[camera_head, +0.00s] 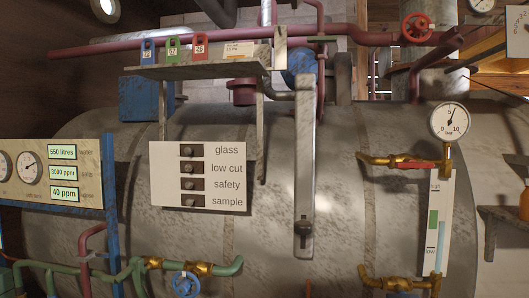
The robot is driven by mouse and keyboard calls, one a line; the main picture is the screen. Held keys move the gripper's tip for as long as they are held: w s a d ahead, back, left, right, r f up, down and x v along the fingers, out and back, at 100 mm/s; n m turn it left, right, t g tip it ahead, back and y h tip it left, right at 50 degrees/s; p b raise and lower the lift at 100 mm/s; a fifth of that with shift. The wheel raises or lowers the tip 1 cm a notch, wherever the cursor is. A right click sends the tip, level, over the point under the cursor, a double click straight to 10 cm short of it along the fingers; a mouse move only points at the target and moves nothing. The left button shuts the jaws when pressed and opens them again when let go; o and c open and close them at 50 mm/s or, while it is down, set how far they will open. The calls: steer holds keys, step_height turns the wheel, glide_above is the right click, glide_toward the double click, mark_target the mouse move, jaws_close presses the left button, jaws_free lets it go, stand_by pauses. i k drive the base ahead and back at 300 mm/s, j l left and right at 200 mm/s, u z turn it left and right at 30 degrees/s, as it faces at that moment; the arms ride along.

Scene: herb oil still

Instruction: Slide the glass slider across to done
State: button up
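A white panel (168,176) is fixed on the front of the large grey tank. It carries short dark slots in a column, labelled from the top glass, low cut, safety and sample. The glass slider (188,151) is a small grey knob in the top slot, towards the slot's left end. The low cut (188,168), safety (188,184) and sample (188,200) knobs sit at about the same place in their slots. No "done" mark can be made out on the panel. My gripper is not in view.
A shelf (190,71) with coloured tags juts out above the panel. A vertical metal bar (305,150) with a dark knob stands right of it. A gauge board (80,190) is at left, green pipes (125,272) below. The space before the panel looks clear.

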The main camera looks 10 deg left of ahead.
mark_target(186, 150)
steer(key=u, duration=1.15)
